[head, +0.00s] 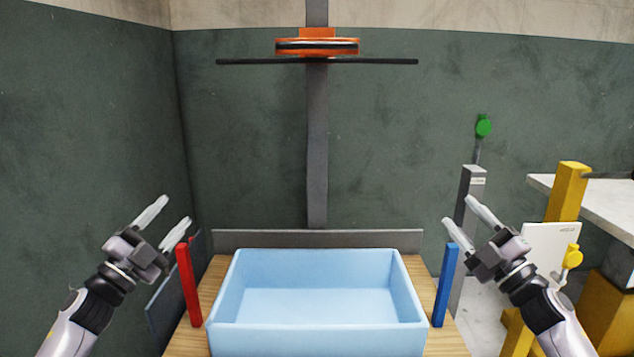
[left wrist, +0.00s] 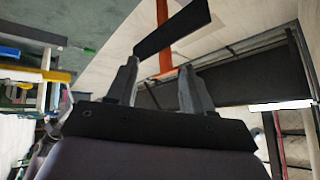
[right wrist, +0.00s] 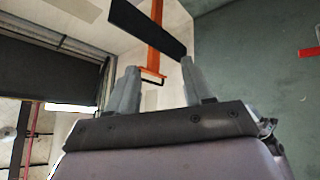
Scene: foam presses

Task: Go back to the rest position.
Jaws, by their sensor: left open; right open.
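My left gripper (head: 166,222) is open and empty, raised at the left, above and beside the red post (head: 188,284). Its fingers (left wrist: 157,86) also show apart with nothing between them in the left wrist view. My right gripper (head: 458,216) is open and empty, raised at the right near the blue post (head: 445,285). Its fingers (right wrist: 156,88) show apart in the right wrist view. A light blue open box (head: 318,339) sits on the wooden table (head: 448,342) between the two arms. Neither gripper touches the box.
An orange and black press head (head: 317,46) with a dark bar (head: 250,62) hangs on a grey column (head: 317,150) behind the box. A grey post with a green button (head: 484,125), a yellow frame (head: 567,192) and a white table (head: 612,205) stand at the right.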

